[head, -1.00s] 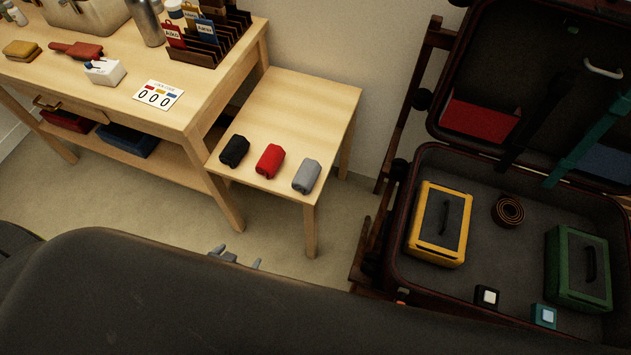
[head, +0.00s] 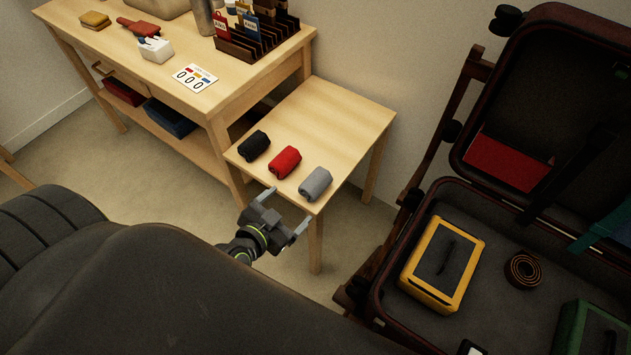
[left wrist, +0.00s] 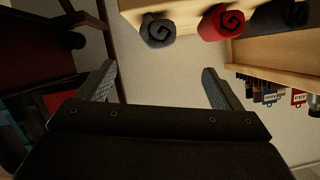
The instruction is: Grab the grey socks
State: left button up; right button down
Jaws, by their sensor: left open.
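The grey socks (head: 316,184) are a rolled bundle at the near right corner of the small wooden side table (head: 340,118). They also show in the left wrist view (left wrist: 158,30), upper middle, as a dark grey roll at the table edge. My left gripper (head: 286,210) is open and empty, just in front of the table's near edge, below and left of the grey socks and apart from them. My right gripper is in neither view.
Red socks (head: 285,162) and black socks (head: 254,146) lie in a row left of the grey ones. A larger desk (head: 130,70) stands at left. An open suitcase (head: 378,290) with a yellow case (head: 442,266) is at right. Floor shows between table and suitcase.

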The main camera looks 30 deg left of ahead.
aim_at(313, 184)
pick_arm(q)
jog(key=p+x, duration=0.1)
jog(key=x, duration=1.1)
jog(key=shift+w+f, duration=0.15)
jog(key=shift+w, duration=0.1)
jog(key=c, duration=1.1)
